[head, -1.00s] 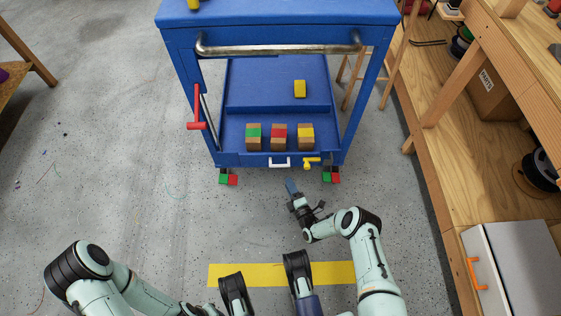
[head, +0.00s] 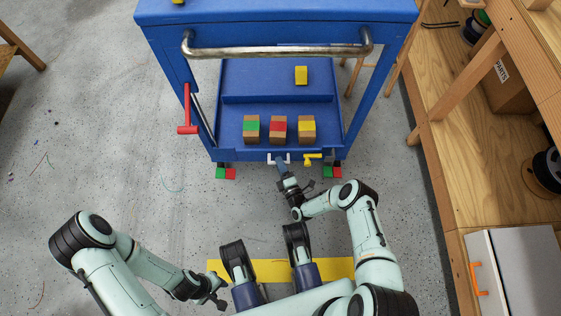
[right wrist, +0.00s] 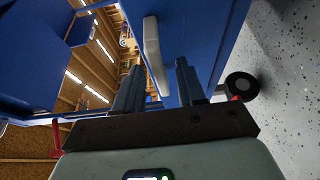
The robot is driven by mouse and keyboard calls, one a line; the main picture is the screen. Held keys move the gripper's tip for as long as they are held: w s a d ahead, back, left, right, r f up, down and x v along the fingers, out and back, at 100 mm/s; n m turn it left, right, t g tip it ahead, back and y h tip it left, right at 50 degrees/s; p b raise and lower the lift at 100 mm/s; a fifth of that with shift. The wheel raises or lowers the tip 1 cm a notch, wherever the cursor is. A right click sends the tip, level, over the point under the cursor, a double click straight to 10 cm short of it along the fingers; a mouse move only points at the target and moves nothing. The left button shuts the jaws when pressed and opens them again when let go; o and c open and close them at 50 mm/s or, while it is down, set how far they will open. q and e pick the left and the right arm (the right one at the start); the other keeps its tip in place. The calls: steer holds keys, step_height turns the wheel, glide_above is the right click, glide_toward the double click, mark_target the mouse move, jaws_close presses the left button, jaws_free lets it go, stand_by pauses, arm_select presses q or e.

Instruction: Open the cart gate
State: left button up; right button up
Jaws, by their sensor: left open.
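The blue cart (head: 222,120) stands ahead of me. Its gate (head: 250,155) is the low blue front panel of the lower shelf and looks upright and shut. A white handle (head: 271,159) is on the gate's front, with a yellow latch (head: 313,156) to its right. My right gripper (head: 281,164) is at the white handle, partly covering it. In the right wrist view its two fingers (right wrist: 158,88) are apart, with the white handle (right wrist: 152,48) between and just beyond them; contact cannot be told. My left gripper (head: 217,293) is open and empty, low over the floor, far from the cart.
Several blocks sit on the lower shelf, including a green-marked one (head: 251,128) and a yellow one (head: 301,75). A red lever (head: 187,118) hangs on the cart's left post. A wooden workbench (head: 440,190) borders the right side.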

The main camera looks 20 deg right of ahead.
jaws_close()
